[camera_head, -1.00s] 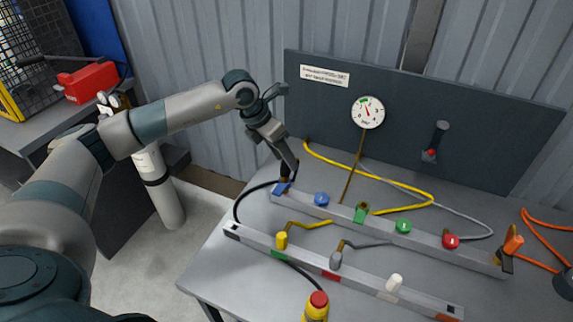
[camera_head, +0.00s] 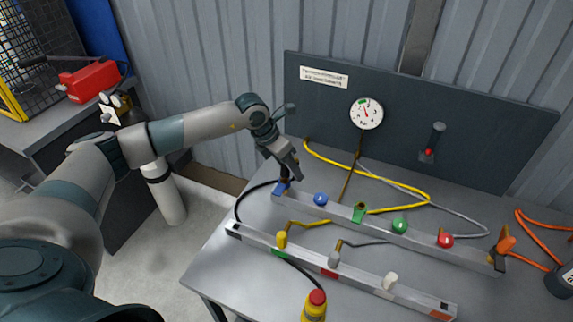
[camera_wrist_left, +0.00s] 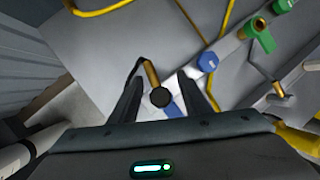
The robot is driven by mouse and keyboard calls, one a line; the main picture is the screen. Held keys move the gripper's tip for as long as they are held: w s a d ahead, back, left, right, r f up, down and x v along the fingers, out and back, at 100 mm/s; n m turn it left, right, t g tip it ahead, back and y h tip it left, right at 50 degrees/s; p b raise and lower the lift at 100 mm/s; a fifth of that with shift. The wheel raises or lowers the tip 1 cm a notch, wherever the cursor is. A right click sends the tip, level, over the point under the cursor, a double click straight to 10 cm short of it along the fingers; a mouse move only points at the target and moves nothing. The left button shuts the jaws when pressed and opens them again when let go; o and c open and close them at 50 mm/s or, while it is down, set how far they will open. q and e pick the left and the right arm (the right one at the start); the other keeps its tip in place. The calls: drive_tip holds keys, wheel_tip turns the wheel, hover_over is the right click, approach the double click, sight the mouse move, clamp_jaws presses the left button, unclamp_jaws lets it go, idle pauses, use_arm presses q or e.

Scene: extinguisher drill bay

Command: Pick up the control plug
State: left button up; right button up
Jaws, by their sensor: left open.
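A black-topped plug with a brass stem (camera_wrist_left: 160,97) stands at the blue-marked left end of the far rail (camera_head: 345,218), with a black cable. No readable label confirms that it is the control plug. My left gripper (camera_head: 291,172) is over that end of the rail and hides most of the plug in the head view. In the left wrist view my left gripper (camera_wrist_left: 162,100) is open, with a finger on each side of the plug and gaps to both. I cannot tell how far down the fingers reach along it. My right gripper is not in view.
Blue (camera_head: 320,199), green (camera_head: 400,226) and red (camera_head: 445,240) knobs and a green valve (camera_head: 358,212) line the far rail. A near rail (camera_head: 305,267) carries yellow, grey and white fittings. A dark panel with a gauge (camera_head: 366,113) stands behind. Hoses cross the table.

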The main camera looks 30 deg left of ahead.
use_arm(q)
drive_tip(key=shift+w+d+f, duration=0.1)
drive_tip(key=shift+f, duration=0.3)
drive_tip(key=shift+c, duration=0.3)
clamp_jaws()
drive_tip(key=shift+w+r, duration=0.1)
drive_tip(key=shift+r, duration=0.1)
